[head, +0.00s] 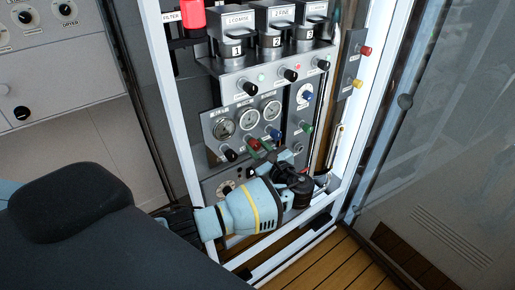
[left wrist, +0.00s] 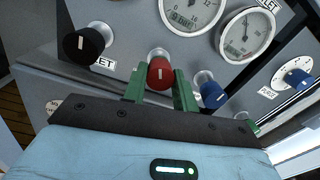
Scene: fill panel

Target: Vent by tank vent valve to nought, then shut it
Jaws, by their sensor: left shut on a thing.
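A red valve knob (left wrist: 160,73) with a white mark sits on the grey panel, below the gauges. My left gripper (left wrist: 159,88) is shut on it, with one green finger on each side. In the head view my left gripper (head: 264,154) reaches the lower part of the panel and partly hides the red knob. Two round gauges (left wrist: 190,8) (left wrist: 247,33) show in the left wrist view, the first cut off at the top. Their needle readings are too small to tell surely. The label of the red knob is hidden. My right gripper is not in view.
A black knob (left wrist: 86,42) stands left of the red one and a blue knob (left wrist: 212,95) close on its right. Another blue knob (left wrist: 297,78) is farther right. Filter housings (head: 238,22) stand above. A white frame (head: 172,110) edges the panel.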

